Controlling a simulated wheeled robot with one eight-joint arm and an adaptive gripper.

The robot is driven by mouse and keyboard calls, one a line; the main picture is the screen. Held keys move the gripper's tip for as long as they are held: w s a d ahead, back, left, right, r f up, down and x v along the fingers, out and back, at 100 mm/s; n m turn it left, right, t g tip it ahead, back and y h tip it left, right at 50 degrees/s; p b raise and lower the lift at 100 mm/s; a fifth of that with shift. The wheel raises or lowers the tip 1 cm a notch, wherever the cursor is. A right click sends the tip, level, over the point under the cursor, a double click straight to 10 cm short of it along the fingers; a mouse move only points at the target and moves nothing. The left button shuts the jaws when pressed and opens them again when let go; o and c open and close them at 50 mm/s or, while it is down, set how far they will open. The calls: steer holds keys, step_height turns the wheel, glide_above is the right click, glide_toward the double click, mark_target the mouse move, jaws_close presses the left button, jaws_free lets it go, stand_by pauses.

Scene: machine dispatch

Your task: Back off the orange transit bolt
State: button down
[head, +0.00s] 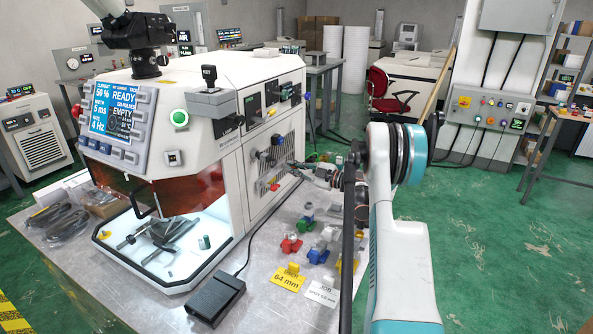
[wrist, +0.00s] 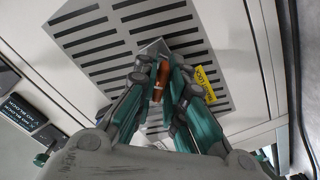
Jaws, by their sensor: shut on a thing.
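The orange transit bolt (wrist: 161,75) shows in the wrist view between my fingertips, against a grey plate on the machine's slotted side panel (wrist: 100,45). My gripper (wrist: 160,82) is shut on it, with a finger on each side. Part of the bolt is hidden by the fingers. A yellow tag (wrist: 205,84) with dark lettering is just right of the fingers. In the head view my gripper (head: 298,167) reaches left to the side of the white machine (head: 225,85); I cannot make out the bolt there.
Red, blue and yellow parts stand on the metal table (head: 255,310) below my arm, with a yellow "64 mm" card (head: 287,279) and a white job card (head: 321,293). A black foot pedal (head: 216,298) is at the front. Green floor (head: 500,230) is open at right.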

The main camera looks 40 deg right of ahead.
steer(key=n+b, duration=0.1)
steer(key=n, duration=0.3)
steer(key=shift+f, duration=0.1)
steer(key=shift+n, duration=0.6)
steer(key=n+b, duration=0.1)
steer(key=n, duration=0.3)
steer(key=c, duration=1.6)
jaws_free()
steer(key=shift+a, duration=0.1)
steer(key=shift+s, duration=0.15)
